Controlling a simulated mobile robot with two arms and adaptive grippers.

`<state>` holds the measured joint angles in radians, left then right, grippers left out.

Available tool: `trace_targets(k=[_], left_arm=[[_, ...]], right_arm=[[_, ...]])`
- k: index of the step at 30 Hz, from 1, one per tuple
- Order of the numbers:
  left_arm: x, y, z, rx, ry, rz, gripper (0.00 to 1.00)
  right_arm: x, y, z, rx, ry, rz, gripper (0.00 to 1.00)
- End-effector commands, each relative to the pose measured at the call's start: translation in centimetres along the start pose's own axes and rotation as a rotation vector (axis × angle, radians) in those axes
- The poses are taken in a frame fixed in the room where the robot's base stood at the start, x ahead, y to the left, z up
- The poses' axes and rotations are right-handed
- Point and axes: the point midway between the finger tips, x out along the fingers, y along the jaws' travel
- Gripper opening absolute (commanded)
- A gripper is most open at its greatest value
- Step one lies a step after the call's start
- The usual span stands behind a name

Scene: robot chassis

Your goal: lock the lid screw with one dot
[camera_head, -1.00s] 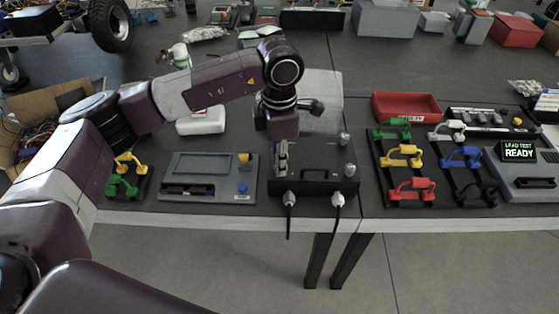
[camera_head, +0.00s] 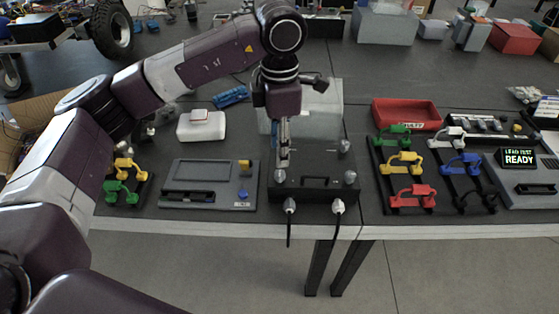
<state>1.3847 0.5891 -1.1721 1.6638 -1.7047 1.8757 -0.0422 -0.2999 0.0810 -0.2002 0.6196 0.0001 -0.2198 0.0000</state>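A dark box (camera_head: 316,189) with a black handle stands near the table's front edge. Metal screw knobs show on its lid at the back right (camera_head: 344,147), front right (camera_head: 350,177) and front left (camera_head: 279,176). The back left corner is hidden behind my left gripper (camera_head: 282,158). My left gripper points down over the left side of the lid, just above and behind the front left knob. Its fingers look close together, but their gap is not clear. The dot marks on the screws are too small to read. My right gripper is not in view.
A grey panel device (camera_head: 201,171) stands left of the box. Coloured clamps (camera_head: 403,162), a red bin (camera_head: 406,113) and a tester reading "LEAD TEST READY" (camera_head: 518,157) stand right. Two cables (camera_head: 337,208) hang from the box's front. A pale case (camera_head: 329,97) stands behind it.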

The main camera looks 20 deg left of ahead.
Motion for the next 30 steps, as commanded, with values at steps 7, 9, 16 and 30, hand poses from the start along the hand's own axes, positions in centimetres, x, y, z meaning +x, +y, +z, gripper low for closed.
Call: trace_targets(k=[7,9,16,30], left_arm=[[-3.9,0.1,0.0,-0.001,-0.001,0.002,0.36],[-4.3,0.1,0.0,-0.001,-0.001,0.000,0.36],[-4.6,0.0,0.0,-0.001,0.000,0.000,0.36],[-4.6,0.0,0.0,-0.001,0.000,0.000,0.36]], right_arm=[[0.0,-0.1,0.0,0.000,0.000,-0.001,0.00],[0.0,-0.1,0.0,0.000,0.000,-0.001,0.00],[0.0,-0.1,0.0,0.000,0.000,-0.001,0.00],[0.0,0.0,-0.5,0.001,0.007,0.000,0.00]])
